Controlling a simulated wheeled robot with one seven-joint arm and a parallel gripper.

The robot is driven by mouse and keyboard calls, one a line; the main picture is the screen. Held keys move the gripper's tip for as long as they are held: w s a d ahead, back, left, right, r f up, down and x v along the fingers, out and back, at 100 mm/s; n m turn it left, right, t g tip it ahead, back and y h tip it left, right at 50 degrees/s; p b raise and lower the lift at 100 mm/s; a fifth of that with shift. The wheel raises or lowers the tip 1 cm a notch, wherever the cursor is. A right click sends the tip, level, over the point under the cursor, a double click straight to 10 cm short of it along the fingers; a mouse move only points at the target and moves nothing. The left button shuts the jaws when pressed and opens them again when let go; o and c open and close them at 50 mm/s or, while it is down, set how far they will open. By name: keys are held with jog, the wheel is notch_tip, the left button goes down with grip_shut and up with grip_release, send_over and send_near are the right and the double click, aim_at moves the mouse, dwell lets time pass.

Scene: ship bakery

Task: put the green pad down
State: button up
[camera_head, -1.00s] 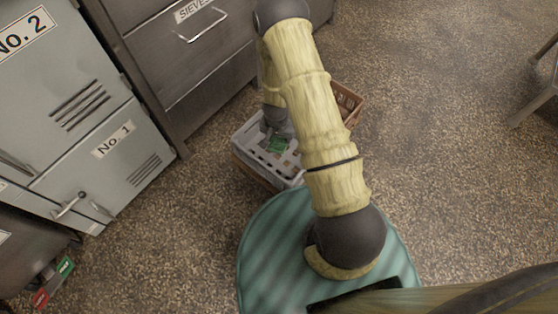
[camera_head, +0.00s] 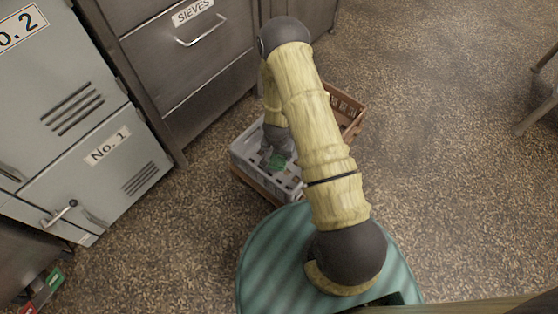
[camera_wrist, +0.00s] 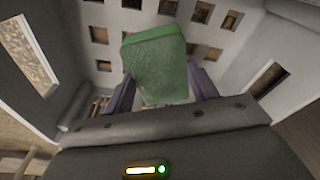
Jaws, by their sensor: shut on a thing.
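The green pad (camera_wrist: 158,68) is between the two fingers of my gripper (camera_wrist: 160,95) in the wrist view, tilted a little. My gripper is shut on it. Behind the pad are the pale, slotted floor and walls of a light grey crate (camera_wrist: 107,20). Whether the pad touches the crate floor I cannot tell.
A brown crate (camera_head: 346,108) stands beside and partly under the grey one, half hidden by my arm. Grey lockers (camera_head: 105,150) and a drawer cabinet marked SIEVES (camera_head: 190,70) stand to the left and behind. Speckled floor on the right is clear, up to a stool's legs (camera_head: 540,105).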

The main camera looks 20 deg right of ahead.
aim_at(279, 157)
jog(key=shift+f+b, duration=1.15)
jog(key=shift+f, duration=0.75)
jog(key=shift+f, duration=0.1)
jog(key=o, duration=1)
jog(key=r+p, duration=0.2)
jog(key=r, duration=0.2)
jog(key=s+r+p, duration=0.1)
jog(key=r+p, duration=0.2)
jog(key=r, duration=0.1)
jog(key=a+r+p, duration=0.1)
jog(key=r+p, duration=0.1)
jog(key=r, duration=0.2)
jog(key=shift+s+r, duration=0.1)
jog(key=shift+s, duration=0.2)
